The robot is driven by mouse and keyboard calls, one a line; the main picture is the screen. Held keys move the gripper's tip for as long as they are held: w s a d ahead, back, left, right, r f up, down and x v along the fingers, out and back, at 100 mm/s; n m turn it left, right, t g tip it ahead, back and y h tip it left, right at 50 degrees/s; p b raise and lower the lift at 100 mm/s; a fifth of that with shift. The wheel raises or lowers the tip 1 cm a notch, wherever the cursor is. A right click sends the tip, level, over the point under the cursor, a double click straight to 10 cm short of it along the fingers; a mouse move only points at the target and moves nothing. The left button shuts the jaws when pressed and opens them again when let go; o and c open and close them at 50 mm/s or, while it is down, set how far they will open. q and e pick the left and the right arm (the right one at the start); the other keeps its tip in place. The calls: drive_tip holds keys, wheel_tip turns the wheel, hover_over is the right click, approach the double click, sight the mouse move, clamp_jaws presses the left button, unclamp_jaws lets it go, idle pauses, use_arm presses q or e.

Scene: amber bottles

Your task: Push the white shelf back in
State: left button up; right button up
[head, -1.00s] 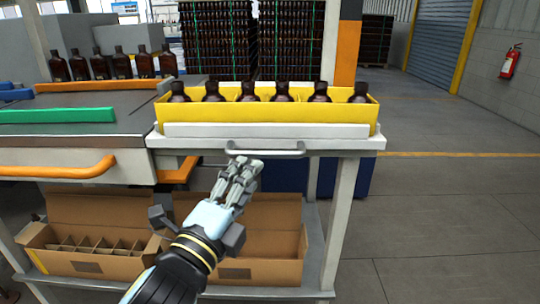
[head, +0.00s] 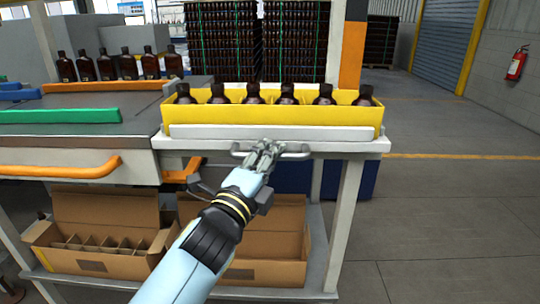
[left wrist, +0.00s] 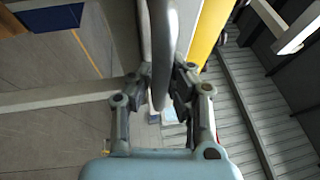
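The white shelf (head: 345,146) is a flat board on the stand, with a grey bar handle (head: 296,155) along its front edge. A yellow crate (head: 280,116) with several dark amber bottles stands on it. My left gripper (head: 266,150) is at the middle of the handle in the head view and hides part of it. In the left wrist view the handle (left wrist: 163,50) runs between the two fingers of my left gripper (left wrist: 160,85). The fingers look apart, one on each side of the bar; firm contact cannot be made out. My right gripper is not in view.
A grey worktable (head: 80,145) with an orange handle (head: 60,170) and a green bar (head: 60,116) adjoins on the left. Open cardboard boxes (head: 110,266) stand on the lower level. Several bottles stand at the back left. The floor (head: 450,230) on the right is clear.

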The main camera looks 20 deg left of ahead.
use_arm(q)
clamp_jaws()
drive_tip(key=w, duration=0.1)
drive_tip(key=w+a, duration=0.1)
drive_tip(key=w, duration=0.1)
drive_tip(key=shift+f+b, duration=0.15)
drive_tip(key=shift+b, duration=0.25)
drive_tip(key=shift+c, duration=0.8)
unclamp_jaws()
drive_tip(key=o, duration=0.7)
drive_tip(key=shift+o, duration=0.2)
drive_tip(key=v, duration=1.2)
